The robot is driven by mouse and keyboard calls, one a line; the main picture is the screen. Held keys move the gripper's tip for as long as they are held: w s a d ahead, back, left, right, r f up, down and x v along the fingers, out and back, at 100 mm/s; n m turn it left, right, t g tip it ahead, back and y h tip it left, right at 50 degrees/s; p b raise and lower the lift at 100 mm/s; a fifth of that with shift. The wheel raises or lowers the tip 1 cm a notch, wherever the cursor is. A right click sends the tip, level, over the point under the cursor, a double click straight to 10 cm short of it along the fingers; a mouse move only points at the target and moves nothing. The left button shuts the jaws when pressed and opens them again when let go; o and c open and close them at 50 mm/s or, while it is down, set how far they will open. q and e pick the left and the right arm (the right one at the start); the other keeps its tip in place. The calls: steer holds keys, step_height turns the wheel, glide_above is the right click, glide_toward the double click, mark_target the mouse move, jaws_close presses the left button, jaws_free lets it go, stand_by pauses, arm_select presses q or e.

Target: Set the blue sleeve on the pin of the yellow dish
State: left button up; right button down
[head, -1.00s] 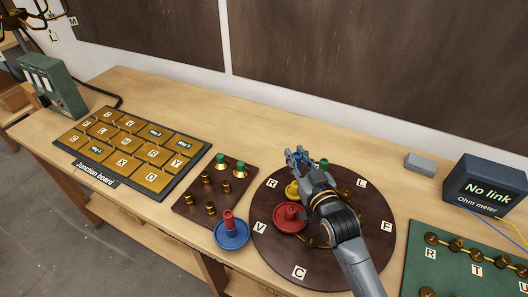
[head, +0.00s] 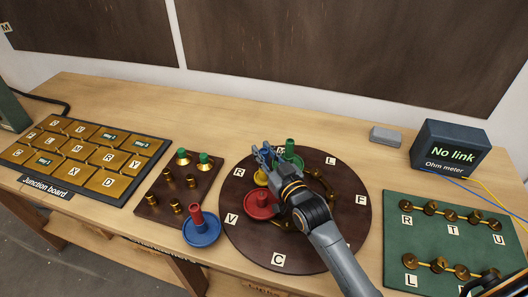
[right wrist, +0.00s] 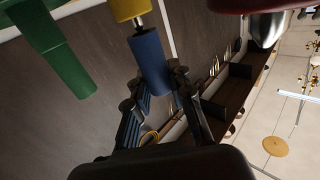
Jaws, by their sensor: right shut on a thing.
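My right gripper (head: 266,156) is shut on the blue sleeve (right wrist: 152,62) over the brown round board (head: 240,235). In the head view my fingers largely hide the sleeve. The yellow dish (head: 261,178) sits just below my fingers and is partly hidden. In the right wrist view the yellow dish part (right wrist: 130,9) is at the top edge, and a short metal pin (right wrist: 138,25) shows between it and the sleeve's end. The sleeve is in line with the pin; I cannot tell whether the pin enters it.
A green sleeve (head: 290,147) stands close behind my fingers. A red dish (head: 262,205) is just in front. A blue dish (head: 201,232) with a red sleeve stands left of the round board. A brass-post board (head: 160,200) and an ohm meter (head: 450,150) flank it.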

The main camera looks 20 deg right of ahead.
mark_target(264, 151)
steer(key=shift+f+b, duration=0.35)
steer(key=shift+f, duration=0.3)
stand_by(0.4)
steer(key=c, duration=1.1)
jaws_free()
step_height(264, 151, up, 10)
